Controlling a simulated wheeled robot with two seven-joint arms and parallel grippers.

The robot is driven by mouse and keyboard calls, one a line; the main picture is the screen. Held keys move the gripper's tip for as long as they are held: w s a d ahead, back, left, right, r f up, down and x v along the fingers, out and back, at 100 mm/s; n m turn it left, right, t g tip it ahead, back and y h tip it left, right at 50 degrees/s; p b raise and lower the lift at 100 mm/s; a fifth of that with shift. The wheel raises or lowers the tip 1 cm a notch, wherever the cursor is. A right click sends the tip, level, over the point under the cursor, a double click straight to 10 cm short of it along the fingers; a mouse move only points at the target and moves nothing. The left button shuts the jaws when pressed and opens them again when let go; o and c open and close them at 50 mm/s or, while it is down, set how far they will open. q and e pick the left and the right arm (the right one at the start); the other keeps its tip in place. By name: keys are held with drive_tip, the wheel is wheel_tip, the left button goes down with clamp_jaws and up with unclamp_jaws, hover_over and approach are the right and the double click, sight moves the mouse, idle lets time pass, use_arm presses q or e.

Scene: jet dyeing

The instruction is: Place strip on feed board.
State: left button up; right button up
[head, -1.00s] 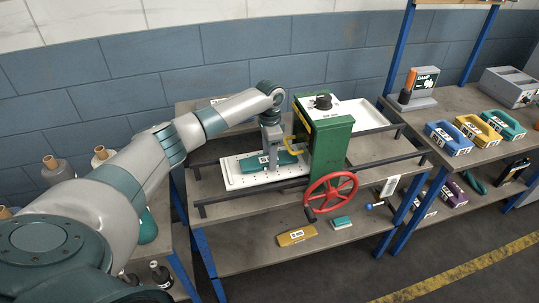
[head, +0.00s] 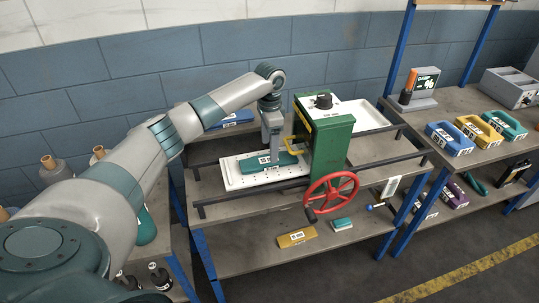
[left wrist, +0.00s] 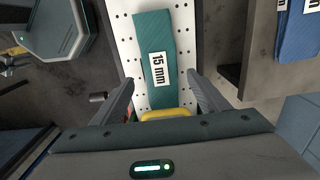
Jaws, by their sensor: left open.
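A teal strip (head: 257,162) with a white label lies on the white perforated feed board (head: 236,181), left of the green machine. In the left wrist view the strip (left wrist: 154,28) reads "15 mm" and lies lengthwise on the board (left wrist: 124,38), with holes showing on both sides. My left gripper (head: 273,159) points down over the strip in the head view. In the left wrist view its fingers (left wrist: 158,88) stand apart on either side of the strip's near part, with nothing gripped. Whether the fingers touch the board is unclear. My right gripper is not in view.
A blue labelled piece (head: 237,118) lies behind my forearm. A white tray (head: 362,117) stands right. Coloured blocks sit on the right bench.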

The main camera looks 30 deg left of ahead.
use_arm(q)
wheel_tip(320, 180, up, 7)
drive_tip(key=b, duration=0.1)
drive_tip(key=shift+r, duration=0.15)
